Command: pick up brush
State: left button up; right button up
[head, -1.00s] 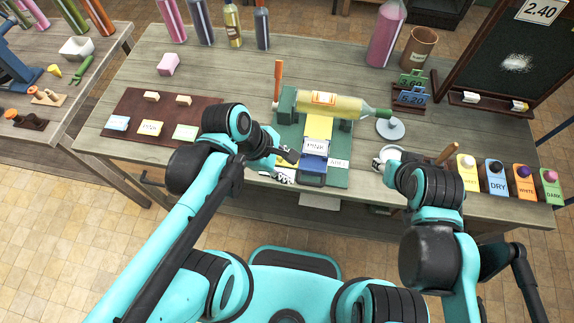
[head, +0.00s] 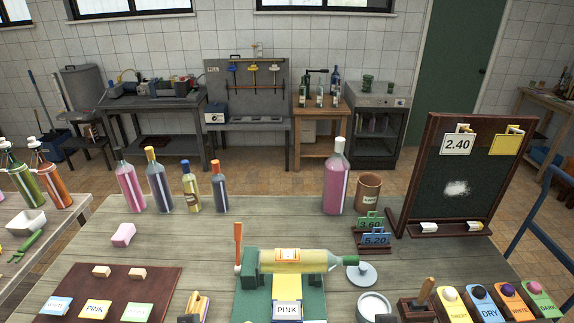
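No bristles can be made out, so I cannot tell for sure which thing is the brush. An upright orange-handled tool (head: 238,246) with a pale lower end stands at the left of the green bottle cradle (head: 251,283). A wooden handle (head: 428,289) also rises, tilted, from a dark brown block (head: 414,308) at the front right, next to a white pot (head: 374,305). A yellow-green bottle (head: 300,261) lies across the cradle. Neither gripper is recognisable in the head view; only small dark bits show at its bottom edge.
Price stands (head: 374,240), a pink bottle (head: 336,180), a brown cup (head: 368,191) and a chalkboard (head: 461,178) stand at the back right. Several coloured stoppered blocks (head: 487,308) line the front right. A label board (head: 140,286) lies at the left.

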aim_at(421, 304)
jog(key=z, duration=1.25)
